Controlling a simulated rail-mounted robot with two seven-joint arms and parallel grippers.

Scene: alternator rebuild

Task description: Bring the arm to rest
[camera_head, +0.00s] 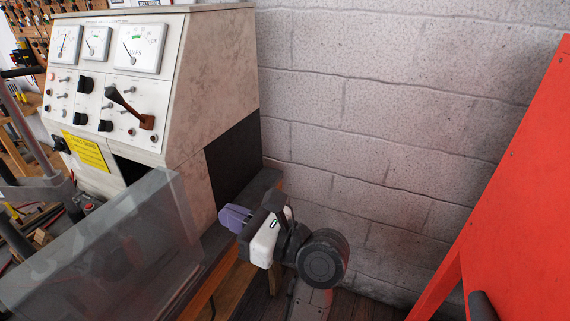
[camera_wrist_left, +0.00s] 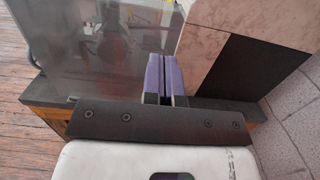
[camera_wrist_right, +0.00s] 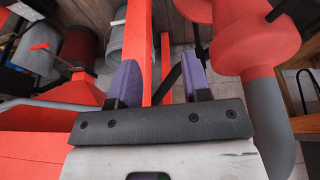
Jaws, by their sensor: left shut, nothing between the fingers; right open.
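My left gripper (camera_head: 236,217) is at the lower middle of the head view, beside the lower right corner of the test bench. Its purple fingers point left toward the bench. In the left wrist view its fingers (camera_wrist_left: 164,76) are pressed together with nothing between them, above the dark bench top. My right gripper (camera_wrist_right: 160,84) shows only in the right wrist view. Its two purple fingers stand wide apart, with a red upright bar beyond the gap. I cannot tell whether the fingers touch that bar. I see nothing held in either gripper.
The test bench's panel (camera_head: 110,85) has gauges, knobs and a lever. A clear shield (camera_head: 120,250) stands before it. A block wall (camera_head: 370,110) is behind, and a red panel (camera_head: 525,200) is at right. Red machinery (camera_wrist_right: 245,40) crowds the right wrist view.

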